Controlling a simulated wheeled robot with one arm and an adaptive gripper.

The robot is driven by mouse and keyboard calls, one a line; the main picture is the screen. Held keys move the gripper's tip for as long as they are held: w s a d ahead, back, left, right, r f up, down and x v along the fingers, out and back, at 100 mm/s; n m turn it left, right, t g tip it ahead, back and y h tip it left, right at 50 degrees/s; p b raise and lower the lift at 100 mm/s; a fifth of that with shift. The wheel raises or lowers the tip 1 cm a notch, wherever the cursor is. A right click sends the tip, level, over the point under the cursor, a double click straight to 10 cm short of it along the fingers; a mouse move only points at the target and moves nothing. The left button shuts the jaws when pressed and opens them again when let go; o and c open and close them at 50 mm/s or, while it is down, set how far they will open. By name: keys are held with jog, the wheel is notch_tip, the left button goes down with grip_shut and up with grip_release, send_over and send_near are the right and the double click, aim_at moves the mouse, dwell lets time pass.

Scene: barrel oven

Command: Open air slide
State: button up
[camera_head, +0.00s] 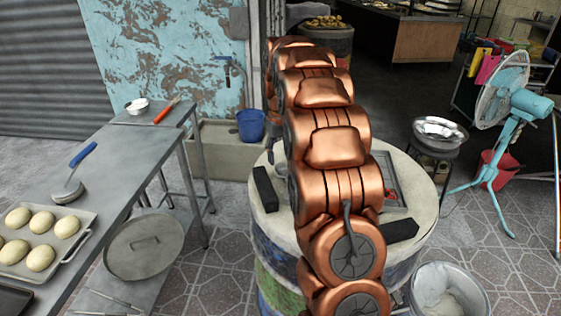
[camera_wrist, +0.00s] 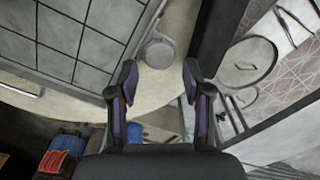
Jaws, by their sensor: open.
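The barrel oven (camera_head: 424,200) has a pale round top and stands behind my copper arm, which covers its middle. In the wrist view its pale top (camera_wrist: 112,87) curves across the picture. I cannot tell contact. In the head view the gripper is mostly hidden by my arm.
Black blocks (camera_head: 265,188) lie on the barrel top at left and right. A metal table (camera_head: 105,190) with a dough tray (camera_head: 85,216) stands at left. A blue fan (camera_head: 510,110), a steel bowl stand (camera_head: 440,133) and a bucket (camera_head: 447,290) stand at right.

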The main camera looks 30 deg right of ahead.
aim_at(283, 173)
jog(key=shift+f, duration=1.45)
jog(key=shift+c, duration=0.4)
grip_shut()
